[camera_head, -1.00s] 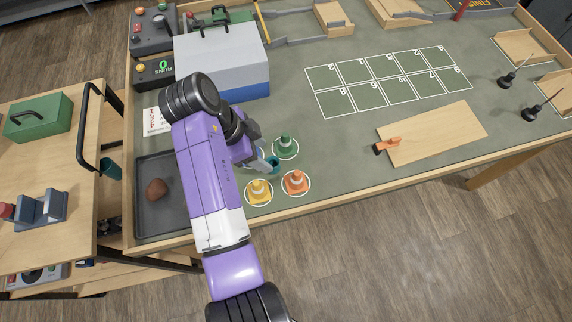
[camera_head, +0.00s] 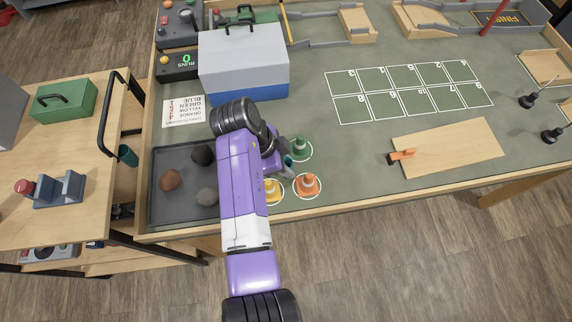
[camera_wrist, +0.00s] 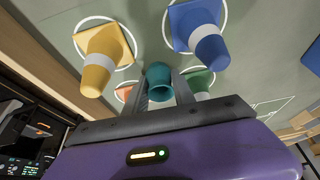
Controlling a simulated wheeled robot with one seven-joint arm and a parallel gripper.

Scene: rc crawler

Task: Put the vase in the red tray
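A small teal cup-like vase (camera_wrist: 158,82) is between the grey fingers of my gripper (camera_wrist: 162,92) in the wrist view. The fingers appear closed on its sides, and its round opening faces the camera. In the head view the vase (camera_head: 287,161) shows only partly beside my gripper (camera_head: 281,166), near the green cone (camera_head: 300,147). The tray in view is dark grey (camera_head: 165,213), at the table's front left, to the left of my arm. I see no red tray.
Yellow (camera_wrist: 103,55) and blue (camera_wrist: 200,35) cones stand close to my gripper; an orange cone (camera_head: 308,185) is nearby. A grey and blue cooler box (camera_head: 243,67) stands behind. A wooden cart (camera_head: 60,235) is at left. A wooden board (camera_head: 450,150) lies at right.

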